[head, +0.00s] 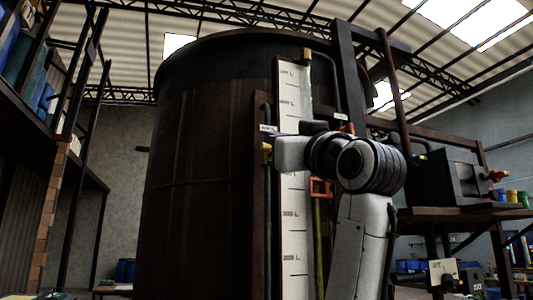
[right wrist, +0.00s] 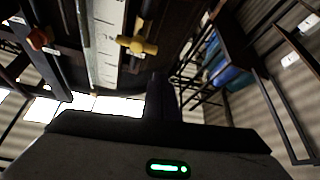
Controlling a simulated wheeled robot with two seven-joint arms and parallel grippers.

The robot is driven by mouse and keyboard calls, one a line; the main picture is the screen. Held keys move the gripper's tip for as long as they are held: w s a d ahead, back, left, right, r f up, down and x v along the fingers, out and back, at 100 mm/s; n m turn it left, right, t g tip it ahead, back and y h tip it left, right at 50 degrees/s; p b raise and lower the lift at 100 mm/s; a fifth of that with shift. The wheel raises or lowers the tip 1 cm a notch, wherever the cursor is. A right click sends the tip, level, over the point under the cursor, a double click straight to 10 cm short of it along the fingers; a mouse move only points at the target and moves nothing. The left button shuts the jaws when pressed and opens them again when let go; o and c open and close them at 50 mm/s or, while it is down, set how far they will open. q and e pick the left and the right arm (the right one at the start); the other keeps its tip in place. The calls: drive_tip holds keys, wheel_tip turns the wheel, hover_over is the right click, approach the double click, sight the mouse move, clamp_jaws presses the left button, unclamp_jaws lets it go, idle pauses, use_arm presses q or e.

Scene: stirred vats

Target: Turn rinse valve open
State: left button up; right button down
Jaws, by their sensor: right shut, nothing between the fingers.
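A yellow valve handle (head: 266,152) sits on a pipe at the left of the white level gauge, under a small label too small to read. A yellow handle also shows in the right wrist view (right wrist: 137,45), apart from the fingers. A red handle (head: 347,127) with a label above it is to the right of the gauge; a red-orange handle shows in the right wrist view (right wrist: 40,37). I cannot tell by label which is the rinse valve. My right gripper (head: 278,152) is beside the yellow handle; its dark fingers (right wrist: 161,88) are shut and empty. My left gripper is out of view.
The large dark vat (head: 205,150) fills the middle, with the white gauge (head: 293,235) on its front. A yellow fitting (head: 305,54) is at the gauge top. A grey box (head: 455,180) stands on a bench at right. Shelving (head: 75,170) is at left.

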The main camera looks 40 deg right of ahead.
drive_tip(key=w+d+r+p, duration=0.1)
drive_tip(key=w+r+p, duration=0.4)
drive_tip(key=w+r, duration=0.15)
drive_tip(key=f, duration=0.2)
drive_tip(key=d+f, duration=0.1)
drive_tip(key=shift+w+d+f, duration=0.1)
drive_tip(key=shift+w+f, duration=0.1)
drive_tip(key=shift+w, duration=0.1)
drive_tip(key=shift+s, duration=0.1)
